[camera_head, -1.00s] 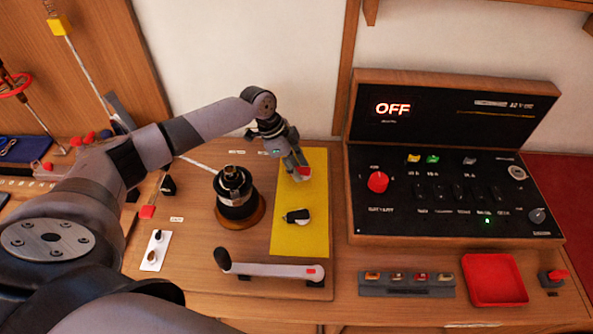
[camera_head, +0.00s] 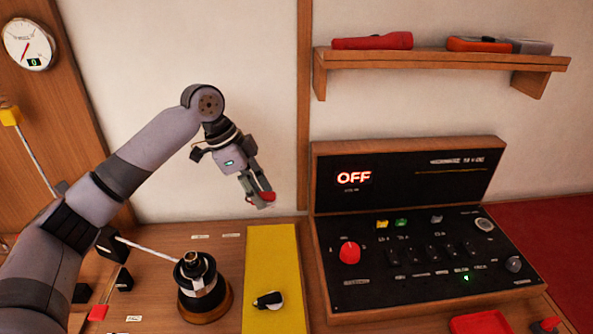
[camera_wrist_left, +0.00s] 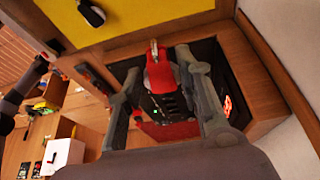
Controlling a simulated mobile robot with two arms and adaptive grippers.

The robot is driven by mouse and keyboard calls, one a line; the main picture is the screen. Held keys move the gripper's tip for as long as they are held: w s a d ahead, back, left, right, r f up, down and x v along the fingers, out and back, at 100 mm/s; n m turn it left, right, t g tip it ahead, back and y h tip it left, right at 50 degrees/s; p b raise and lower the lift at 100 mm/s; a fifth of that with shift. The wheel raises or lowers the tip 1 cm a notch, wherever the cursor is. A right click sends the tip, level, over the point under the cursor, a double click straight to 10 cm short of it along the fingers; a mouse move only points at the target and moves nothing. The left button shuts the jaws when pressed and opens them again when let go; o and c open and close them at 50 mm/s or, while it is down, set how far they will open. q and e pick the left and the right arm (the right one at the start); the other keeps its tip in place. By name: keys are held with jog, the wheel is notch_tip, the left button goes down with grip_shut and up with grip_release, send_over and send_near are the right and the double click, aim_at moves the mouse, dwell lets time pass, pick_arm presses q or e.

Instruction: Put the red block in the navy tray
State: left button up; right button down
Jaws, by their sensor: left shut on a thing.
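My left gripper (camera_head: 258,196) is raised in front of the white wall, above the far edge of the table. It is shut on the red block (camera_head: 266,197), which shows only partly between the fingertips. In the left wrist view the red block (camera_wrist_left: 159,75) sits between the two grey fingers, with the black panel behind it. The navy tray is not clearly visible in any current view. My right gripper is out of view.
A black control panel (camera_head: 409,178) reading OFF stands right of the gripper. A shelf (camera_head: 440,61) holds a red torch and boxes. Another small red piece (camera_head: 98,313) lies front left.

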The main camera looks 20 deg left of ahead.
pick_arm(q)
jog(key=s+d+f+n+t+y, duration=0.2)
jog(key=s+d+f+n+y, duration=0.2)
jog(key=s+d+n, duration=0.5)
jog(key=shift+s+d+f+n+t+b, duration=0.2)
jog(key=shift+s+f+n+t+b, duration=0.35)
jog(key=shift+n, duration=1.65)
jog(key=shift+f, duration=0.2)
